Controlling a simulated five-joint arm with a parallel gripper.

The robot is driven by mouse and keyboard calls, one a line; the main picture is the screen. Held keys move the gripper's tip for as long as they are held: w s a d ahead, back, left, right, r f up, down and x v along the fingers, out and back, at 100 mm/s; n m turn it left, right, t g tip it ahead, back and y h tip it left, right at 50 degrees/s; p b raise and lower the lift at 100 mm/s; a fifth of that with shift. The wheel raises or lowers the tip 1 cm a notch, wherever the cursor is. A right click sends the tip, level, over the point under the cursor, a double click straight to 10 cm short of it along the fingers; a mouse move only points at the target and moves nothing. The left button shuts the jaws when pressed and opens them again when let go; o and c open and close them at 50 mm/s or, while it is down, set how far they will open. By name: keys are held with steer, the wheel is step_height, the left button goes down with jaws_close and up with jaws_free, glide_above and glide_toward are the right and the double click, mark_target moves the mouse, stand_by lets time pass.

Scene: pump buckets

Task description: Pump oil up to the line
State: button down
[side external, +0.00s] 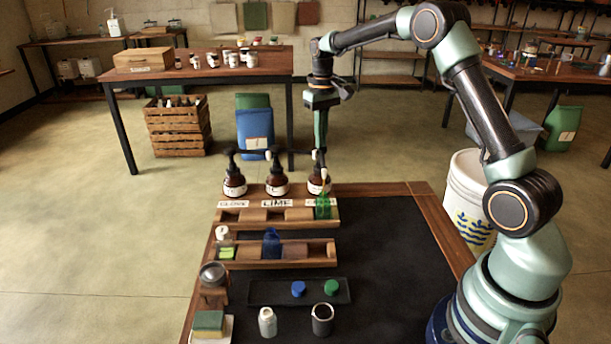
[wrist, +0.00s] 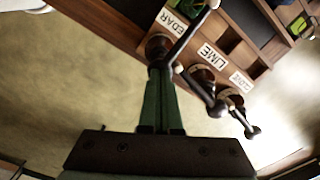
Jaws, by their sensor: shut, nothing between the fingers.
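Three brown pump bottles stand in a row behind the wooden rack: the CLOVE bottle (side external: 234,187) on the left, the LIME bottle (side external: 276,187) in the middle and the CEDAR bottle (side external: 316,187) on the right. A small green bottle (side external: 322,208) stands in the rack in front of the CEDAR pump. Its fill level and line are too small to read. My gripper (side external: 320,148) is shut and empty, pointing down over the CEDAR pump head. In the wrist view, its green fingertips (wrist: 160,72) overlap the CEDAR pump; I cannot tell whether they touch.
The lower rack (side external: 300,265) holds a blue bottle (side external: 271,243) and a white-capped bottle (side external: 224,243). A dark tray (side external: 318,293) holds a blue cap (side external: 298,289) and a green cap (side external: 331,287). A white bottle (side external: 267,322), dark cup (side external: 322,320) and sponge (side external: 208,323) stand in front.

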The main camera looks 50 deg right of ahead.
steer(key=shift+f, duration=1)
stand_by(0.8)
steer(key=shift+r, duration=1.8)
steer(key=shift+f, duration=0.1)
